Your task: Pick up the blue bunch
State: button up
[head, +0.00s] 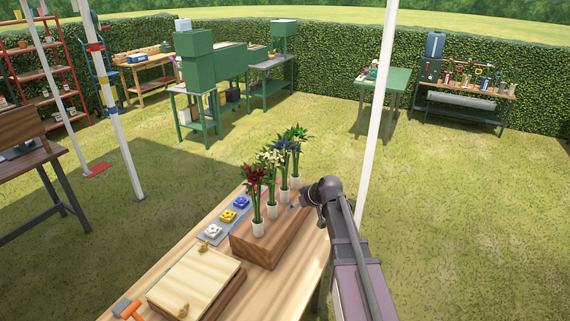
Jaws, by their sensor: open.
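The blue bunch (286,146) stands upright in a row of flower bunches on a wooden block (262,246). Its stems go down into a white holder or wrap (283,197). My gripper (294,206) is open at the right side of the row, low down beside the holders. It points left, close to the base of the blue bunch; whether it touches or surrounds the stems I cannot tell. The fingers are small and partly hidden.
A dark red bunch (255,177) and a whitish bunch (271,158) stand nearer, and another bunch (297,133) stands behind. Small blue, yellow and white items lie on a grey mat (213,232). A pale board (194,281) lies at front. A white post (376,110) rises at right.

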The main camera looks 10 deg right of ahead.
aim_at(285, 166)
jog(key=w+d+r+n+t+p, duration=0.1)
jog(key=w+d+r+t+p, duration=0.2)
jog(key=w+r, duration=0.6)
jog(key=shift+w+d+r+t+y, duration=0.25)
jog(key=shift+w+d+t+y, duration=0.2)
jog(key=shift+w+d, duration=0.8)
jog(key=b+x, duration=0.4)
jog(key=x, duration=0.4)
jog(key=shift+w+f, duration=0.15)
jog(key=shift+w, duration=0.1)
jog(key=shift+a, duration=0.2)
jog(key=shift+b+x, duration=1.3)
jog(key=shift+x, duration=1.25)
jog(key=shift+d, duration=0.1)
jog(key=shift+c, duration=0.2)
